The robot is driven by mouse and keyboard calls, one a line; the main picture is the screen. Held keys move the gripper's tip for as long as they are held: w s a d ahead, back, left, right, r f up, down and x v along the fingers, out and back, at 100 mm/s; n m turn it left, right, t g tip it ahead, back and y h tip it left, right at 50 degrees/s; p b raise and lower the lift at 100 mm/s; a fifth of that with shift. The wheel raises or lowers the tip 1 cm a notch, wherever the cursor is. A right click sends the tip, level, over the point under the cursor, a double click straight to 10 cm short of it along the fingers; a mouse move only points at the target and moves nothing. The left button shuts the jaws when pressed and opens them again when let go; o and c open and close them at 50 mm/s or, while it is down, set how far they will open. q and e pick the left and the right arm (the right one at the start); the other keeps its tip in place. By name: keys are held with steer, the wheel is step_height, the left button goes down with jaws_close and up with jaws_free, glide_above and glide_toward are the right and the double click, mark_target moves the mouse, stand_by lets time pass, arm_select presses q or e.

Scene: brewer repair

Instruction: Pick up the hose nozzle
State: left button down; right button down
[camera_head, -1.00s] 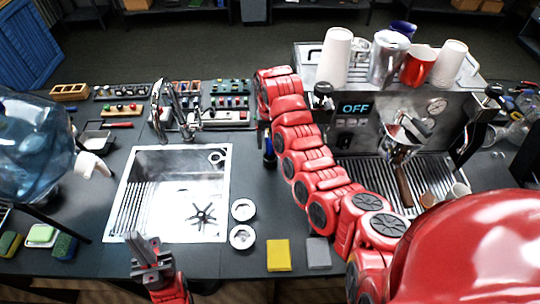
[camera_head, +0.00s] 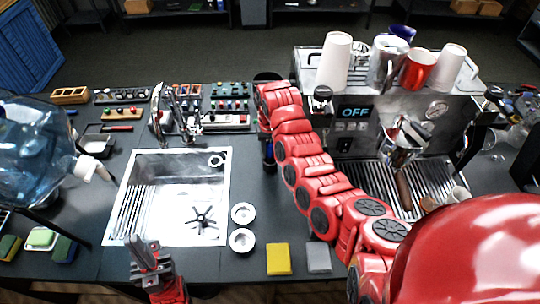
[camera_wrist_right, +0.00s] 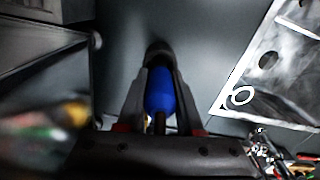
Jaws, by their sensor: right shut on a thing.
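The hose nozzle is a blue grip with a dark rounded end, seen in the right wrist view (camera_wrist_right: 160,92). It lies between the two fingers of my right gripper (camera_wrist_right: 160,75), which is shut on it. In the head view only a small blue bit of the nozzle (camera_head: 268,151) shows beside my right arm, right of the sink, and the arm hides most of that gripper.
The sink (camera_head: 225,190) is left of my right arm. The espresso machine (camera_head: 420,110), with cups on top, stands close on its right. A water jug (camera_head: 35,150) is at the far left. Yellow (camera_head: 278,259) and grey (camera_head: 318,257) sponges lie at the front.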

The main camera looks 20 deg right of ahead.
steer(key=shift+w+r+b, duration=0.1)
steer(key=shift+r+b, duration=0.4)
steer(key=shift+r, duration=0.05)
step_height(320, 180, up, 9)
steer(key=shift+f, duration=0.2)
steer(key=shift+r, duration=0.5)
step_height(320, 180, up, 5)
steer(key=p, duration=0.4)
steer(key=shift+r, duration=0.15)
